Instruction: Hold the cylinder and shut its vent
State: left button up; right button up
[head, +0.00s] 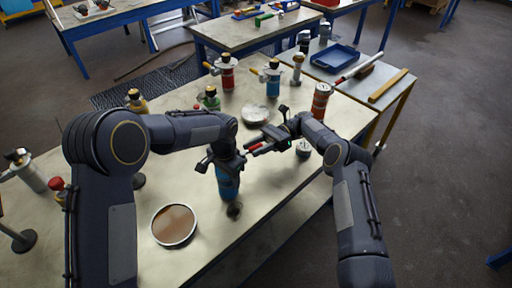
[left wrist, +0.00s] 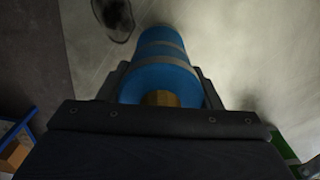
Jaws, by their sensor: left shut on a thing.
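A blue cylinder (head: 229,184) stands at the near middle of the table, its top hidden under my left gripper (head: 226,163). In the left wrist view the same blue cylinder (left wrist: 162,78), with grey bands and a brass-coloured part (left wrist: 162,98), sits between the two fingers of my left gripper (left wrist: 160,92), which is shut on it. My right gripper (head: 254,149) points left at the cylinder's upper end, beside a small red piece. I cannot tell whether it touches that piece or how far its jaws are apart. The vent itself is not clearly visible.
A red cylinder (head: 227,76) and another blue cylinder (head: 272,83), both with yellow handles, stand farther back. A round brown-topped dish (head: 174,225) lies at the front left, a silvery round dish (head: 256,115) behind the grippers.

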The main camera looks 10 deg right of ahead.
notch_tip(320, 180, up, 10)
dwell(0.6)
